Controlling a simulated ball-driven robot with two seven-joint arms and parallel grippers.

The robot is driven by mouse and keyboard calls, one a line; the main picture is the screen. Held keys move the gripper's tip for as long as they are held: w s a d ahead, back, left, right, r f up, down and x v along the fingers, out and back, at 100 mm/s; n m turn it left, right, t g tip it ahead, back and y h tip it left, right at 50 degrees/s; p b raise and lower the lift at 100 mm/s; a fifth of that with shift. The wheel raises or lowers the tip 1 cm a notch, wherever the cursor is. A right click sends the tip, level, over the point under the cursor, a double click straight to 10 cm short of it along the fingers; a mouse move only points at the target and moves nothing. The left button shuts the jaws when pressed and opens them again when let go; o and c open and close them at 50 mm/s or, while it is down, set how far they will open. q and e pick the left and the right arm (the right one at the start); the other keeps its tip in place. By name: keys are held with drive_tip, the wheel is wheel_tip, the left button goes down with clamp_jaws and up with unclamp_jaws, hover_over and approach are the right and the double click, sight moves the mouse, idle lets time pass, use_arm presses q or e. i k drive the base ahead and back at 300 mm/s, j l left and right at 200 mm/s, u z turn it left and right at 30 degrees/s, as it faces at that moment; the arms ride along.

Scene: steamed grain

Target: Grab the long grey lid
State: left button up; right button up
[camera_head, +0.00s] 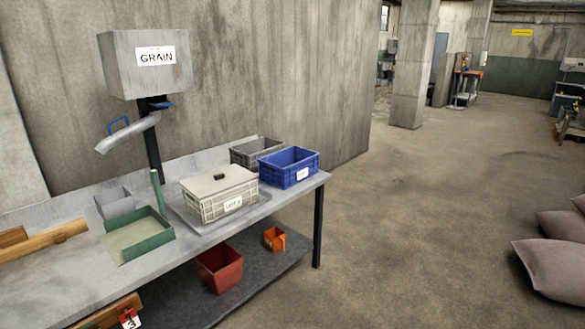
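The long grey lid (218,180) is a light grey, flat cover with a small dark handle on top. It lies on a beige-grey crate (229,206) with a white label, standing on a metal tray on the bench. The lid appears to cover the crate's whole opening. Neither of my grippers shows in the head view.
The bench (60,275) holds a blue crate (289,168), a dark grey crate (256,151), a green tray (141,234) and a small grey box (116,203). Red (220,268) and orange bins (274,239) sit below. Sacks (556,268) lie right; floor between is clear.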

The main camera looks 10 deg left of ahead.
sight(204, 185)
drive_tip(key=i+l, duration=0.1)
drive_tip(key=i, duration=1.65)
drive_tip(key=i+l+u, duration=0.1)
drive_tip(key=i+u, duration=0.4)
drive_tip(key=i+l+u, duration=0.3)
drive_tip(key=u, duration=0.15)
drive_tip(key=i+l+u, duration=0.5)
drive_tip(key=k+j, duration=0.05)
